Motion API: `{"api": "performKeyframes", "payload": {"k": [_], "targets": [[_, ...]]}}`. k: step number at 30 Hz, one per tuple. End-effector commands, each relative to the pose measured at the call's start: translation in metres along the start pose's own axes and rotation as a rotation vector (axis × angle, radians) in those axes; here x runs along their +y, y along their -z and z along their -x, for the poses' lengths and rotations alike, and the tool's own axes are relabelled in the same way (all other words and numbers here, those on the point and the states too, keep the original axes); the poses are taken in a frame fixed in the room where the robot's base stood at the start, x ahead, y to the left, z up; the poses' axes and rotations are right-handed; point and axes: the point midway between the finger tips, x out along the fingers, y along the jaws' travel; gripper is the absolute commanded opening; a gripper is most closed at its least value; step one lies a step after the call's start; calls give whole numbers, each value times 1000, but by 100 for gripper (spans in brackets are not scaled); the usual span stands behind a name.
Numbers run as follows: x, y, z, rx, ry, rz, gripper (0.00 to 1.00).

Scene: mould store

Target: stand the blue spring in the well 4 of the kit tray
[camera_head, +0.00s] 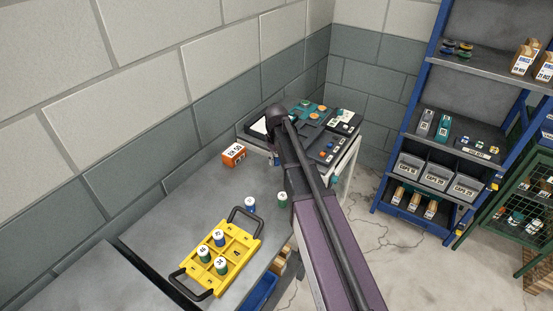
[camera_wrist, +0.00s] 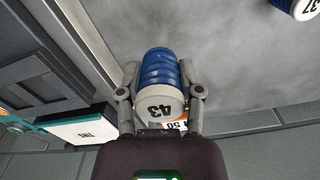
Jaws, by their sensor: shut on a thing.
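My gripper (camera_wrist: 159,72) is shut on a blue spring (camera_wrist: 161,62) with a white cap marked 43. One finger lies on each side of it. In the head view my arm hides my gripper and this spring. The yellow kit tray (camera_head: 256,228) lies on the grey bench, well apart from my arm's end. It holds a blue spring (camera_head: 219,238) and two green springs, one at left (camera_head: 204,255) and one in front (camera_head: 221,266). The tray's right part is empty, with a dark mark too small to read surely.
A blue spring (camera_head: 249,205) and a green spring (camera_head: 282,197) stand on the bench beside the tray. A blue spring marked 37 (camera_wrist: 306,8) shows in the wrist view. An orange box (camera_head: 233,155) stands near the wall. Dark equipment (camera_head: 325,150) fills the bench's far end.

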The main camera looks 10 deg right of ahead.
Motion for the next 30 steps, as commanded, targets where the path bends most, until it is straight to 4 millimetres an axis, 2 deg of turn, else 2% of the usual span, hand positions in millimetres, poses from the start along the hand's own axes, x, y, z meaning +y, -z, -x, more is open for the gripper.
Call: {"api": "performKeyframes", "payload": {"k": [15, 30], "targets": [[0, 0, 11, 0, 0, 0, 0], [0, 0, 10, 0, 0, -1, 0]]}}
